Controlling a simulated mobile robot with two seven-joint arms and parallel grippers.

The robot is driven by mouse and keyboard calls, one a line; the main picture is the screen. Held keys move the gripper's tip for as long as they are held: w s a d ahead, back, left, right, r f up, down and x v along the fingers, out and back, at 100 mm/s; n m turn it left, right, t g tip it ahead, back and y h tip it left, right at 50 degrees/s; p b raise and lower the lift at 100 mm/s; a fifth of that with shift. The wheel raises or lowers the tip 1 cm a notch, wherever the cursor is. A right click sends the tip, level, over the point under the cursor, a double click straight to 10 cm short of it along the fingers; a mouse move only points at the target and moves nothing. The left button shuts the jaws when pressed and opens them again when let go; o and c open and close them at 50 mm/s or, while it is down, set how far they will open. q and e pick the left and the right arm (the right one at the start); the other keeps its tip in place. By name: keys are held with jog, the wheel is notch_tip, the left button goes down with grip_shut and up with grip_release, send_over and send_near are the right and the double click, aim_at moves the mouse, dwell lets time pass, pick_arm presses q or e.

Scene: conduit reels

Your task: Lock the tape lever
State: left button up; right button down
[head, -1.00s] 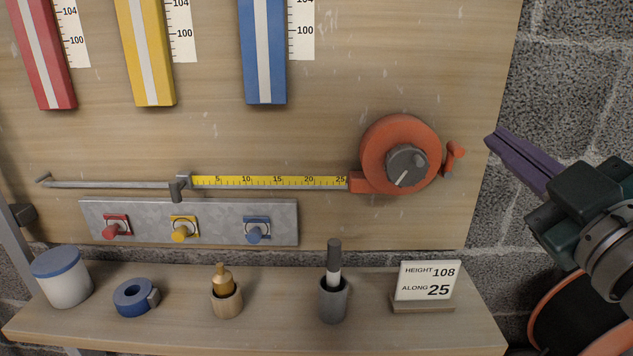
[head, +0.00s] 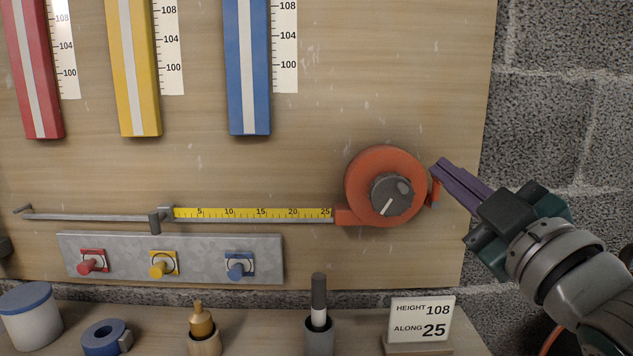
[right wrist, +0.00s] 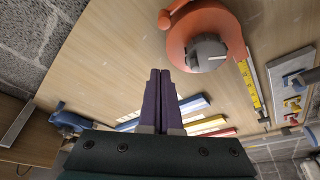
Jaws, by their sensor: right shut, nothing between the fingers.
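The orange tape reel (head: 362,168) with a grey dial (head: 390,195) is mounted low on the right of the wooden board. The yellow tape (head: 250,214) runs left from it to a hook on a grey rail. The small orange lever (head: 435,194) is at the reel's right edge, partly hidden by my gripper. My right gripper (head: 438,167) is shut and empty, its purple fingertips at the lever's upper end; I cannot tell whether they touch. In the right wrist view, the reel (right wrist: 180,38) is above the shut fingers (right wrist: 160,73). My left gripper is out of view.
A grey plate (head: 205,258) with red, yellow and blue knobs is below the tape. The shelf holds a jar (head: 30,322), blue tape roll (head: 103,336), marker in a cup (head: 319,335) and sign (head: 421,318) reading height 108, along 25. Coloured bars hang above.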

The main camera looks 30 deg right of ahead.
aim_at(439, 189)
jog(key=w+d+f+b, duration=0.1)
jog(key=w+d+b, duration=0.1)
jog(key=w+d, duration=0.2)
jog(key=shift+w+f, duration=0.15)
jog(key=shift+f, duration=0.1)
